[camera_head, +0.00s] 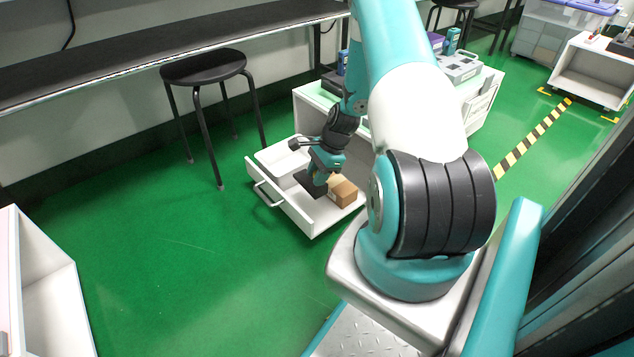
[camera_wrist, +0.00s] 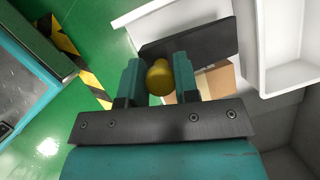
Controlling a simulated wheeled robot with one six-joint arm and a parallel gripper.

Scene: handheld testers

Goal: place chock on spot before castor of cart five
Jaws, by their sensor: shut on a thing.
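A dark chock (camera_wrist: 200,42) with a yellow knob (camera_wrist: 160,80) shows in the wrist view. My gripper (camera_wrist: 158,90) is shut on the knob, one teal finger on each side. In the head view my gripper (camera_head: 322,168) is at the open white drawer (camera_head: 290,212), and the dark chock (camera_head: 308,184) shows just below it, beside a cardboard box (camera_head: 342,190). I cannot tell whether the chock touches the drawer floor. No cart number is readable, and I cannot pick out cart five, its castor or the spot.
The drawer belongs to a white cabinet (camera_head: 308,108). A white tray (camera_wrist: 292,50) lies beside the box. A black stool (camera_head: 203,68) stands behind. White open units stand at lower left (camera_head: 50,290) and far right (camera_head: 588,72), the latter near striped floor tape (camera_head: 535,138). Green floor is clear at left.

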